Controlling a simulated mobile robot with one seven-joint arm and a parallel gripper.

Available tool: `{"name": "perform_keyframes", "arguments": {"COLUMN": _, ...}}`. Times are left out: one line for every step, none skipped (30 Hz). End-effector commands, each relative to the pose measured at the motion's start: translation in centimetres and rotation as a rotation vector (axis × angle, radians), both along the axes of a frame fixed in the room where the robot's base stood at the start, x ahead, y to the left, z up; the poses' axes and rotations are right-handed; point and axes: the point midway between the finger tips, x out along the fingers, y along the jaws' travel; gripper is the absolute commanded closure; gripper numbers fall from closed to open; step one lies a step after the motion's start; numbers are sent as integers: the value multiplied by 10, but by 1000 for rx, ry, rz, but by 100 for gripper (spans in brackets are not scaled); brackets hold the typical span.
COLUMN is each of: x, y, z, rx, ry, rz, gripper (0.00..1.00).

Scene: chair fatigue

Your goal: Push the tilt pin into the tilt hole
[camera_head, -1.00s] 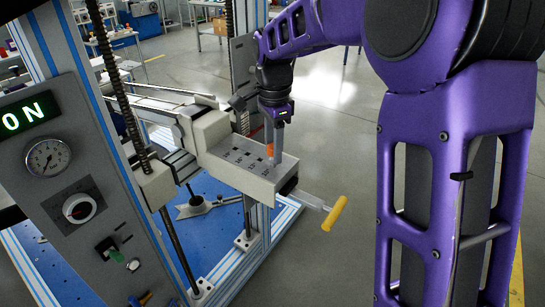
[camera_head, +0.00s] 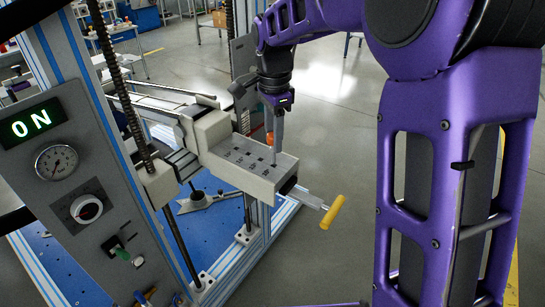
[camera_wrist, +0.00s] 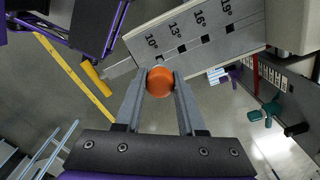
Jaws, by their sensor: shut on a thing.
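An orange ball-shaped pin head (camera_head: 269,138) shows between the fingertips of my gripper (camera_head: 274,150). In the wrist view the two grey fingers of my gripper (camera_wrist: 160,84) are shut on this orange head (camera_wrist: 160,81). The pin's shank is hidden behind the head. The pale block (camera_head: 240,160) has a row of square holes, labelled 10°, 13°, 16° and 19° in the wrist view. My gripper is over the block's outer end, close to the 10° hole (camera_wrist: 159,59). I cannot tell whether the pin's tip is inside a hole.
A yellow handle (camera_head: 333,212) sticks out from the block's outer end. A control panel (camera_head: 75,190) with a lit "ON" display, gauge and knob stands at the left. Blue-and-grey frame posts and a threaded rod (camera_head: 118,90) stand near the block.

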Motion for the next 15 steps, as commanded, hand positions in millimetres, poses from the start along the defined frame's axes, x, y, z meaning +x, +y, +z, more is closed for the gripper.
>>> {"name": "perform_keyframes", "arguments": {"x": 0, "y": 0, "z": 4, "rx": 0, "ry": 0, "rz": 0, "gripper": 100}}
{"name": "perform_keyframes", "arguments": {"x": 0, "y": 0, "z": 5, "rx": 0, "ry": 0, "rz": 0, "gripper": 100}}
{"name": "perform_keyframes", "arguments": {"x": 0, "y": 0, "z": 6, "rx": 0, "ry": 0, "rz": 0, "gripper": 100}}
{"name": "perform_keyframes", "arguments": {"x": 0, "y": 0, "z": 7, "rx": 0, "ry": 0, "rz": 0, "gripper": 100}}
{"name": "perform_keyframes", "arguments": {"x": 0, "y": 0, "z": 7, "rx": 0, "ry": 0, "rz": 0, "gripper": 100}}
{"name": "perform_keyframes", "arguments": {"x": 0, "y": 0, "z": 8, "rx": 0, "ry": 0, "rz": 0, "gripper": 100}}
{"name": "perform_keyframes", "arguments": {"x": 0, "y": 0, "z": 8, "rx": 0, "ry": 0, "rz": 0, "gripper": 100}}
{"name": "perform_keyframes", "arguments": {"x": 0, "y": 0, "z": 8, "rx": 0, "ry": 0, "rz": 0, "gripper": 100}}
{"name": "perform_keyframes", "arguments": {"x": 0, "y": 0, "z": 8, "rx": 0, "ry": 0, "rz": 0, "gripper": 100}}
{"name": "perform_keyframes", "arguments": {"x": 0, "y": 0, "z": 8, "rx": 0, "ry": 0, "rz": 0, "gripper": 100}}
{"name": "perform_keyframes", "arguments": {"x": 0, "y": 0, "z": 8, "rx": 0, "ry": 0, "rz": 0, "gripper": 100}}
{"name": "perform_keyframes", "arguments": {"x": 0, "y": 0, "z": 8, "rx": 0, "ry": 0, "rz": 0, "gripper": 100}}
{"name": "perform_keyframes", "arguments": {"x": 0, "y": 0, "z": 8, "rx": 0, "ry": 0, "rz": 0, "gripper": 100}}
{"name": "perform_keyframes", "arguments": {"x": 0, "y": 0, "z": 8, "rx": 0, "ry": 0, "rz": 0, "gripper": 100}}
{"name": "perform_keyframes", "arguments": {"x": 0, "y": 0, "z": 8, "rx": 0, "ry": -1, "rz": 0, "gripper": 100}}
